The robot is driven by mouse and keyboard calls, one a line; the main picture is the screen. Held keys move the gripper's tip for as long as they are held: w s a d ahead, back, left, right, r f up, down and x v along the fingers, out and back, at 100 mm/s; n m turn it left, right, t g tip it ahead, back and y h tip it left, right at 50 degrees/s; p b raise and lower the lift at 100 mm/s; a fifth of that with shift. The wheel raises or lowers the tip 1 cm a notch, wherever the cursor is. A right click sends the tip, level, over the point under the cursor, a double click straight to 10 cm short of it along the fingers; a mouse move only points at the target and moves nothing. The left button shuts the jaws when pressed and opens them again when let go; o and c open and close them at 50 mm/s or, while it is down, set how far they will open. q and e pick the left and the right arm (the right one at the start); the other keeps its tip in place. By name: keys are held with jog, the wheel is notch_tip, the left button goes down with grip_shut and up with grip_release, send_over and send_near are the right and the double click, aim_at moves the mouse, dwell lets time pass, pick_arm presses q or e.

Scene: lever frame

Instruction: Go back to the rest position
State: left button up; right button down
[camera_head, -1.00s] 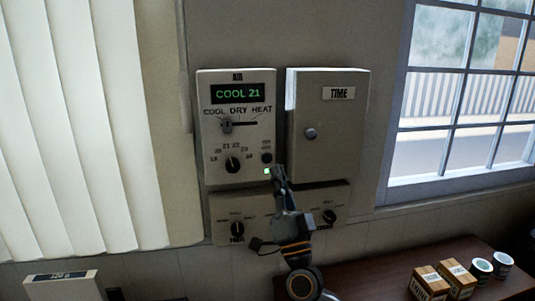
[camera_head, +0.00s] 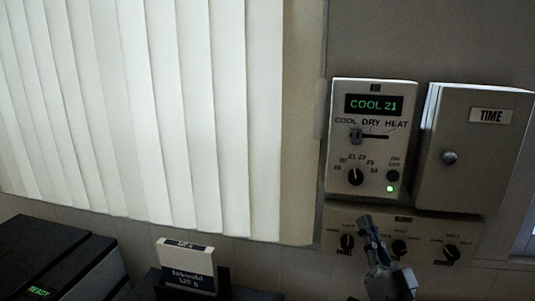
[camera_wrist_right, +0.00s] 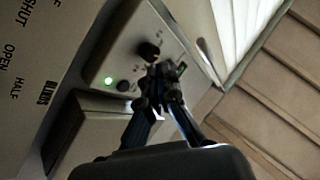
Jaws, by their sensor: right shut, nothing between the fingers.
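My right gripper (camera_head: 370,236) is shut and empty, in front of the lower knob panel (camera_head: 330,222) and just below the air control unit (camera_head: 336,130). The unit's display reads COOL 21, its slide lever (camera_head: 355,136) stands at the left under COOL, and a green light (camera_head: 390,189) is lit. In the right wrist view, my gripper's fingers (camera_wrist_right: 163,75) meet at the tips; the green light (camera_wrist_right: 108,81) and a dark knob (camera_wrist_right: 148,50) show beyond them. The gap between fingers and panel is hard to judge. My left gripper is out of view.
A closed TIME box (camera_head: 478,150) with a round knob hangs to the right. Vertical blinds (camera_head: 150,110) fill the left wall. Below stand a black machine (camera_head: 70,255) reading READY and an Inkwold box (camera_head: 188,270). A panel marked BLINDS (camera_wrist_right: 35,90) shows in the wrist view.

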jog(key=s+a+f+n+g+y, duration=0.1)
jog(key=s+a+f+n+g, duration=0.3)
jog(key=f, duration=0.6)
jog(key=s+a+f+n+g+y, duration=0.1)
jog(key=s+a+f+n+g, duration=0.1)
jog(key=s+a+f+g, duration=0.5)
jog(key=s+d+f+m+g+h, duration=0.1)
jog(key=s+d+f+g+h, duration=0.3)
jog(key=s+f, duration=0.5)
jog(key=s+d+f+m+g+h, duration=0.1)
jog(key=s+d+f+g+h, duration=0.1)
jog(key=s+d+f+g, duration=0.55)
jog(key=s+a+f+b, duration=0.1)
jog(key=s+f+b, duration=0.1)
jog(key=f, duration=1.4)
jog(key=s+a+f+b, duration=0.1)
jog(key=s+f, duration=0.1)
jog(key=f, duration=1.3)
jog(key=s+d+f+b, duration=0.2)
jog(key=s+d+f, duration=0.1)
jog(key=s+f, duration=1.3)
jog(key=shift+d+f+g+h+b, duration=0.15)
jog(key=shift+f+g+h+b, duration=0.2)
jog(key=shift+f, duration=0.5)
